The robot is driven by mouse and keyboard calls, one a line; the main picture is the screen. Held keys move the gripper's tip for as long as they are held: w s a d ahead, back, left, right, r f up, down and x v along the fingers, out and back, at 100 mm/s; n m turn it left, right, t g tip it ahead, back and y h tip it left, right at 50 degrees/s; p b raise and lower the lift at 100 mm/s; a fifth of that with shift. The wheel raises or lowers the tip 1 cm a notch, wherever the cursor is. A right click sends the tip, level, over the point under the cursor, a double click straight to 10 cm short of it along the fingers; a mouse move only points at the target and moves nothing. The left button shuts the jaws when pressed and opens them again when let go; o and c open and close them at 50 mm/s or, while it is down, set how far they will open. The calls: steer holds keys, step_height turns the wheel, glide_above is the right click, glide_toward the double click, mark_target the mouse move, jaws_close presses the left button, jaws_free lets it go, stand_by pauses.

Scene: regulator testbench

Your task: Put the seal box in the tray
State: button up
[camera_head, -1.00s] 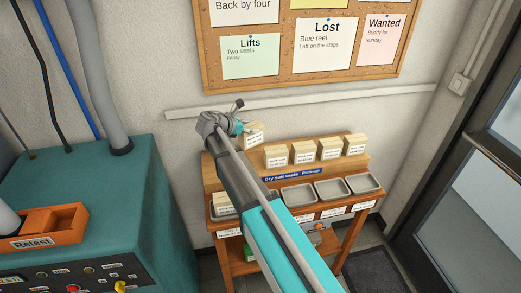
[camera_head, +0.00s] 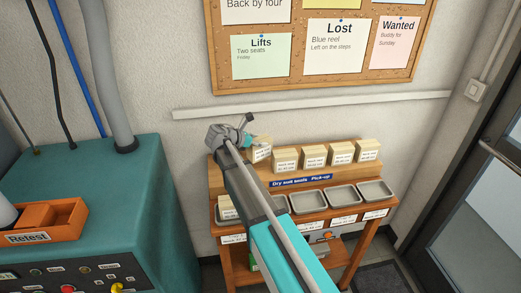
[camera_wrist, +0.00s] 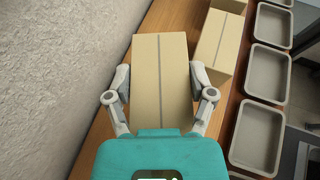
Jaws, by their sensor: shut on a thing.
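My gripper (camera_wrist: 160,88) is shut on a tan seal box (camera_wrist: 160,62), one finger on each side, in the wrist view. In the head view my gripper (camera_head: 250,142) and the held box (camera_head: 262,149) are at the left end of the upper shelf, beside a row of similar labelled boxes. Whether the held box touches the shelf cannot be told. Several grey trays, such as this one (camera_head: 309,200), line the lower ledge in front. They also show at the right of the wrist view, including this tray (camera_wrist: 258,138). My arm hides part of the left trays.
Several boxes, including the nearest one (camera_head: 285,159), stand on the wooden stand (camera_head: 222,172). Another box (camera_head: 227,207) sits at the ledge's left end. The wall (camera_wrist: 50,70) is close behind the shelf. A teal bench with an orange Retest bin (camera_head: 45,222) stands left.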

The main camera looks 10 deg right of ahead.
mark_target(259, 149)
steer(key=shift+f, duration=0.1)
steer(key=shift+f+b, duration=1.8)
steer(key=shift+b, duration=0.1)
steer(key=shift+f, duration=0.15)
steer(key=o, duration=1.1)
steer(key=shift+o, duration=0.2)
steer(key=shift+a+r, duration=0.1)
steer(key=shift+r, duration=0.2)
steer(key=shift+s+a+r+p, duration=0.15)
steer(key=shift+a+r+p, duration=0.1)
steer(key=shift+p, duration=0.1)
steer(key=p+v, duration=0.4)
steer(key=v, duration=0.7)
steer(key=shift+f+p, duration=0.2)
steer(key=shift+p, duration=0.1)
